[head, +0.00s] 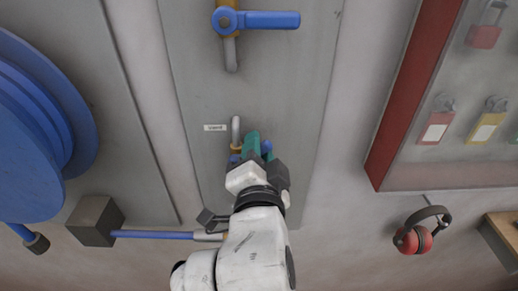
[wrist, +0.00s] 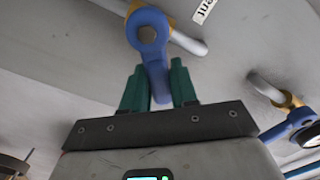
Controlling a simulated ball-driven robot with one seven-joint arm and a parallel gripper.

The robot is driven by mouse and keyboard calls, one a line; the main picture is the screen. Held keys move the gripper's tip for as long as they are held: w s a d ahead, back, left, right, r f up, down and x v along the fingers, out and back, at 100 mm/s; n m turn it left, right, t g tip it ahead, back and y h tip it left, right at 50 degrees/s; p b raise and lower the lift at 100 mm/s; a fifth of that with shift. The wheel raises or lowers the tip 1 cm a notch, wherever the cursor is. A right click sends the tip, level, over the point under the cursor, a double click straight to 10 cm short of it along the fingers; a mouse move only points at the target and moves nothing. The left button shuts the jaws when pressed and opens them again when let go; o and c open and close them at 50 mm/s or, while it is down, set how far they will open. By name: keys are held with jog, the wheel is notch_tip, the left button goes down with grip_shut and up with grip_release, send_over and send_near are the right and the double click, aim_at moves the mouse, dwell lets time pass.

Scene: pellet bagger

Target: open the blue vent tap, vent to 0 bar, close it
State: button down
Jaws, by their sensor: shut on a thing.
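The blue vent tap (wrist: 147,32) is in the upper middle of the wrist view, on a silver pipe with a brass-coloured fitting. Its handle points down in that view, roughly crosswise to the pipe. My gripper (wrist: 159,85) has teal fingers, one on each side of the handle, shut on it. In the head view my gripper (head: 256,146) is at the lower part of the grey panel and hides most of this tap. A small white label (wrist: 203,10) ending in "ent" is beside the pipe. No readable pressure value shows.
Another blue-handled tap (head: 265,20) sits higher on the panel, handle pointing right. A blue hose reel (head: 40,125) is at left. A red-framed lock board (head: 400,110) and red earmuffs (head: 420,233) are at right. A round blue-and-dark part (wrist: 305,130) shows at the wrist view's right.

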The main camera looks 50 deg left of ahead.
jog(key=c, duration=1)
grip_release()
jog(key=shift+o, duration=0.2)
